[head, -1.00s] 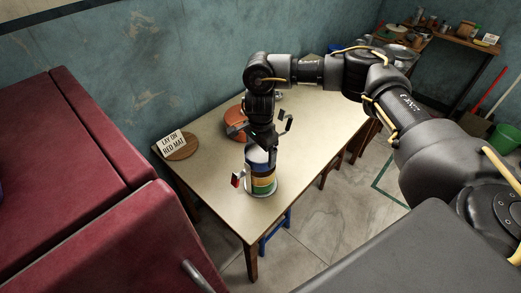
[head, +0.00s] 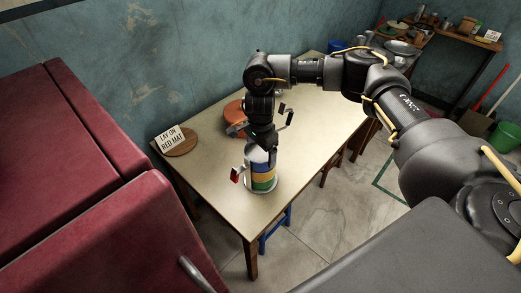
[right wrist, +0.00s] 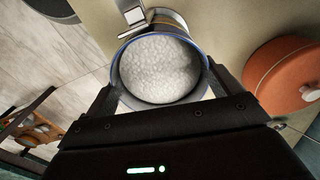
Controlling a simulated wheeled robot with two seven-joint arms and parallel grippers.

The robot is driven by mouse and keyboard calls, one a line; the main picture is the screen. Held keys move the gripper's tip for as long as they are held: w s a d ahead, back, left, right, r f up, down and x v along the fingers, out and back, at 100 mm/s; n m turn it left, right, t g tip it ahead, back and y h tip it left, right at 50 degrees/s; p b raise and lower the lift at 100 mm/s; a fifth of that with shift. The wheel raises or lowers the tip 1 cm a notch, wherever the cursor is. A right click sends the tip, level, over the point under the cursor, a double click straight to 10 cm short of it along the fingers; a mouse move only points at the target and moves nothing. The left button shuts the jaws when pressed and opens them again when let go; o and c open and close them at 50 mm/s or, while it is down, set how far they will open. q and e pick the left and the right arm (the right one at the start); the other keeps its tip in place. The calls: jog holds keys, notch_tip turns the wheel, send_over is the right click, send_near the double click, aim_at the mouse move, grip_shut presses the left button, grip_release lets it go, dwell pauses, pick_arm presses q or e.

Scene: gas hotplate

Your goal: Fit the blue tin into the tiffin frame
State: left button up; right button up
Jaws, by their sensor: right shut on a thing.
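The blue tin (head: 262,168) is at the top of a stack over a yellow band and a green band. In the right wrist view the tin (right wrist: 160,68) is open, has a blue rim and is full of white, rice-like food. My right gripper (right wrist: 160,78) is shut on it, one finger on each side. In the head view my right gripper (head: 264,152) points down at the top of the stack. The tiffin frame (head: 262,191) stands on the table around the stack, with a red-tipped part out to its left. Whether the tin is fully seated is hidden.
An orange round pot (head: 234,113) stands behind the stack, close to my right gripper. A sign (head: 170,140) reading "LAY ON RED MAT" stands at a round wooden board (head: 184,149). The table (head: 215,180) is bare at the front and right.

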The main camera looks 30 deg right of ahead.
aim_at(261, 159)
jog(key=o, duration=1)
notch_tip(261, 159, up, 11)
jog(key=shift+f+b, duration=0.1)
jog(key=shift+b, duration=0.2)
